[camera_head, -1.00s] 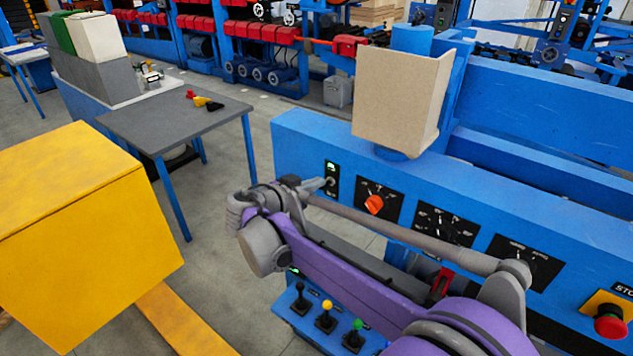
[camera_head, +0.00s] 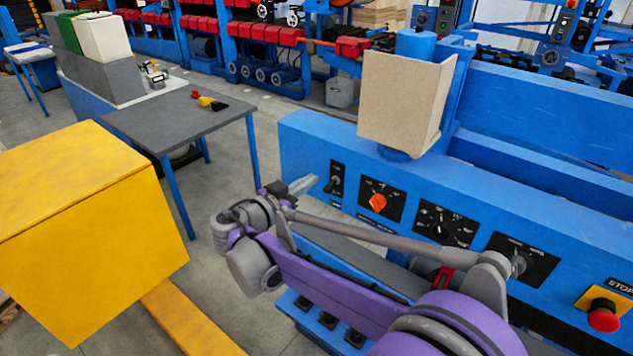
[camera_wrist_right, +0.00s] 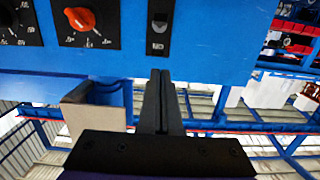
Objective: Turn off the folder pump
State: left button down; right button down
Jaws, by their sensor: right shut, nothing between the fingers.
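The blue machine's front panel has a small black switch plate (camera_head: 337,181) with a toggle at the left end of its row of controls. No green light shows on this plate now. In the right wrist view the plate (camera_wrist_right: 160,30) sits just beyond my fingertips, with a small grey toggle on it. My right gripper (camera_head: 314,180) is shut and empty. Its tips are just left of the plate in the head view, and a small gap shows in the wrist view (camera_wrist_right: 160,72). I cannot read the plate's label. My left gripper is out of view.
Right of the plate are an orange knob (camera_head: 377,202), a black dial (camera_head: 440,225), another dial (camera_head: 519,262) and a red stop button (camera_head: 604,316). A beige box (camera_head: 400,100) stands above. A yellow box (camera_head: 90,235) and a grey table (camera_head: 165,125) are at left.

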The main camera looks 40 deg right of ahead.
jog(key=v, duration=0.6)
jog(key=shift+s+f, duration=0.3)
jog(key=shift+f, duration=0.2)
jog(key=shift+a, duration=0.1)
jog(key=s+f+n+y, duration=0.8)
jog(key=s+f, duration=0.3)
jog(key=f, duration=0.1)
jog(key=s+a+f+n+t+y, duration=0.1)
jog(key=s+a+f+n+y, duration=0.5)
jog(key=a, duration=0.5)
notch_tip(320, 180, down, 3)
jog(key=s+y, duration=0.2)
jog(key=shift+s+a+n, duration=0.25)
jog(key=shift+s+n, duration=0.15)
